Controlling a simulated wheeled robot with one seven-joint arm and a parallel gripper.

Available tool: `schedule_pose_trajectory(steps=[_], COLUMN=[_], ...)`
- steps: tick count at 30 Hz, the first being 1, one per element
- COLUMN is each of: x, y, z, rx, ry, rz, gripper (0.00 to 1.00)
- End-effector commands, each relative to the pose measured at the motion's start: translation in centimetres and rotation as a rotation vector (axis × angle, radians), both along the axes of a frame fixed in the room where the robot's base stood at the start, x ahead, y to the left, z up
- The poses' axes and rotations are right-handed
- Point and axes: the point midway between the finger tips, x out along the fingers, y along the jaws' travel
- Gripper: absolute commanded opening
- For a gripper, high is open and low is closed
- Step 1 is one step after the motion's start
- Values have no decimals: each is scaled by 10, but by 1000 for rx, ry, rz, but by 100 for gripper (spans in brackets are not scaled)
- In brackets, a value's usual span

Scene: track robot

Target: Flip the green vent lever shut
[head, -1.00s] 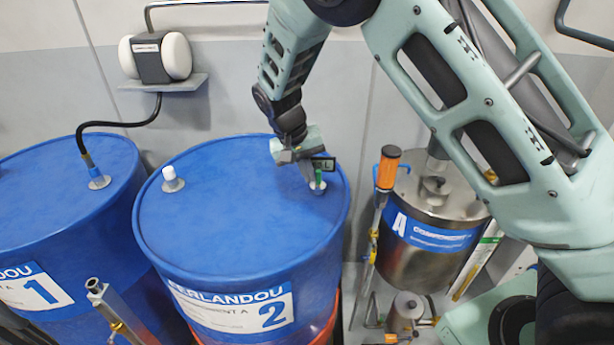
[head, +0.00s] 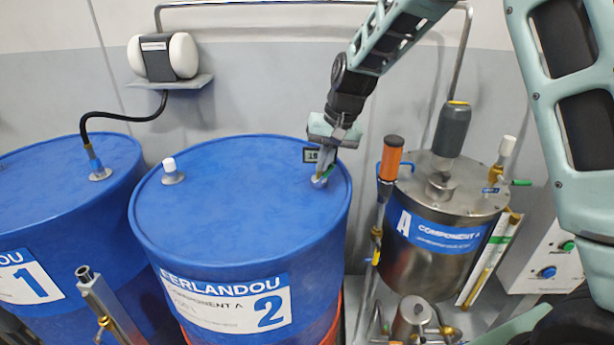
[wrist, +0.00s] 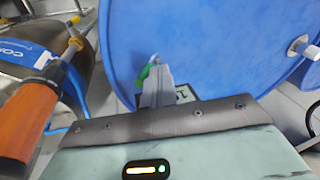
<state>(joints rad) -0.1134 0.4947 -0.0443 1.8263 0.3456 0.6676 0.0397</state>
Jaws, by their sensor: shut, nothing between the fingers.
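The green vent lever (head: 329,171) is a small green handle on a metal fitting at the right rear of the top of blue drum 2 (head: 225,190). It looks tilted, partly behind my fingers. My gripper (head: 322,176) is shut and empty, pointing down right at the fitting. In the wrist view the green lever (wrist: 143,75) lies against or just beside the left side of my closed fingertips (wrist: 157,72); I cannot tell if they touch. The fitting's pale metal end shows just beyond it.
A white bung (head: 172,172) is at the drum's left. The middle of the drum top is clear.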

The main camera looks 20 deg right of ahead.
Motion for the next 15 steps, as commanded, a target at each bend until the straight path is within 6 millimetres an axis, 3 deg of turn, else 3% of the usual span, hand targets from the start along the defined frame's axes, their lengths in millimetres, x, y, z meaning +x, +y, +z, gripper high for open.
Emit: schedule_pose_trajectory(steps=[15], x=[-10], y=[-25], z=[-12], rx=[46], ry=[-19], rz=[-1], gripper=[0])
